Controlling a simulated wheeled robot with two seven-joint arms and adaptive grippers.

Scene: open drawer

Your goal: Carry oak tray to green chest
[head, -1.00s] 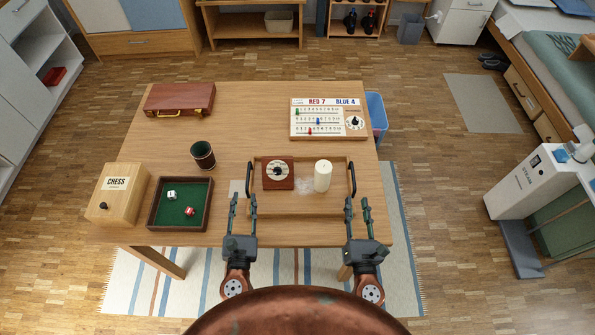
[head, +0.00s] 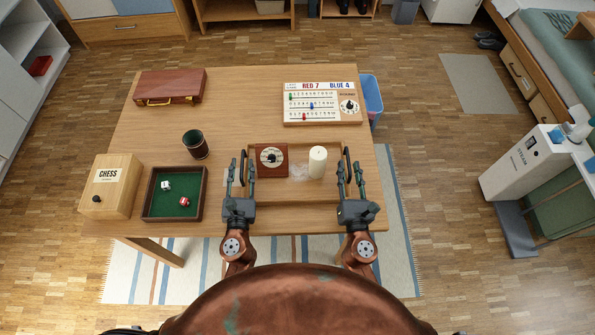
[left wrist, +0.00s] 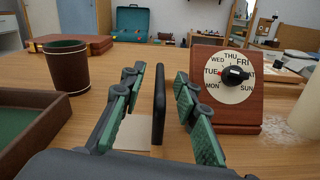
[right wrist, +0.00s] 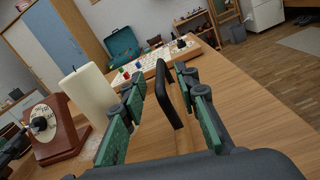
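The oak tray (head: 292,196) lies on the table near its front edge, with a dark upright handle at each end. A wooden day dial (head: 271,159) and a cream candle (head: 317,163) stand in it. My left gripper (head: 241,170) is open, with a finger on each side of the left handle (left wrist: 158,100) and gaps showing. My right gripper (head: 350,170) is open, with its fingers either side of the right handle (right wrist: 170,92). An open teal-green chest (left wrist: 132,20) stands in the background of the left wrist view; the right wrist view also shows it (right wrist: 122,47).
A chess box (head: 110,187), a green-lined dice tray (head: 174,212) and a dark cup (head: 196,144) stand left of the tray. A brown case (head: 170,87) and a scoreboard (head: 321,104) lie farther back. A blue bin (head: 371,98) stands beyond the table's right edge.

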